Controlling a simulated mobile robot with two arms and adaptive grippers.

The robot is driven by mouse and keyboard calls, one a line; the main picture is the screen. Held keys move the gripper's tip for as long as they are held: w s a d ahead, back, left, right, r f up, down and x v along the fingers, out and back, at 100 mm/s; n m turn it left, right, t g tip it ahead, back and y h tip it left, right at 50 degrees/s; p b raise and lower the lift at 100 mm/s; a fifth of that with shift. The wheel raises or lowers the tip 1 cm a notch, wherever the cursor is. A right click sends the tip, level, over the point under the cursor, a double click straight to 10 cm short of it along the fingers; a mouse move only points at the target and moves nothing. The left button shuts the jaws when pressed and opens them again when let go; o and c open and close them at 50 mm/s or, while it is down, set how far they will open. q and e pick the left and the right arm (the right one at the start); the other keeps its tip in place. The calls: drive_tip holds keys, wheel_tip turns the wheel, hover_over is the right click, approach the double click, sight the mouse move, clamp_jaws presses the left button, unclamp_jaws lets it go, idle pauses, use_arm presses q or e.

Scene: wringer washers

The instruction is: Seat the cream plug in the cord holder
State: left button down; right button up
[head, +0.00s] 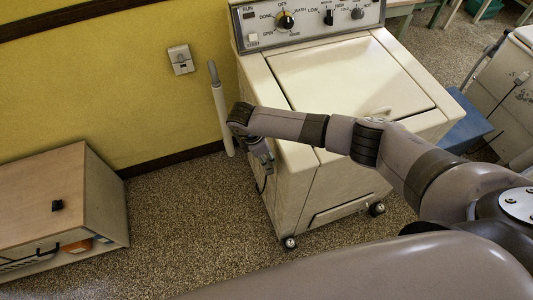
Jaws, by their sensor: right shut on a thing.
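My right gripper (264,162) is at the left side of the cream washer (340,80), below its top edge. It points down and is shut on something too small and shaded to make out. A thin dark loop, perhaps cord, shows just below it against the washer's side. I cannot pick out the cream plug or the cord holder; the gripper and forearm cover part of that side. My left gripper is out of view.
A pale upright pole (221,108) stands between the yellow wall and the washer, close to my right wrist. A wall outlet (180,60) is left of it. A low wooden cabinet (50,200) stands at left. Speckled floor (190,220) between cabinet and washer is clear.

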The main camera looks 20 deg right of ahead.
drive_tip(key=shift+f+p, duration=0.15)
drive_tip(key=shift+p, duration=0.25)
idle(1.0)
drive_tip(key=shift+f+b, duration=0.55)
drive_tip(key=shift+f, duration=1.1)
idle(2.3)
drive_tip(key=shift+s+f, duration=0.2)
idle(0.7)
drive_tip(key=o, duration=1.1)
drive_tip(key=shift+w, duration=0.15)
drive_tip(key=shift+o, duration=0.5)
drive_tip(key=shift+o, duration=0.5)
drive_tip(key=shift+r, duration=0.1)
drive_tip(key=o, duration=0.4)
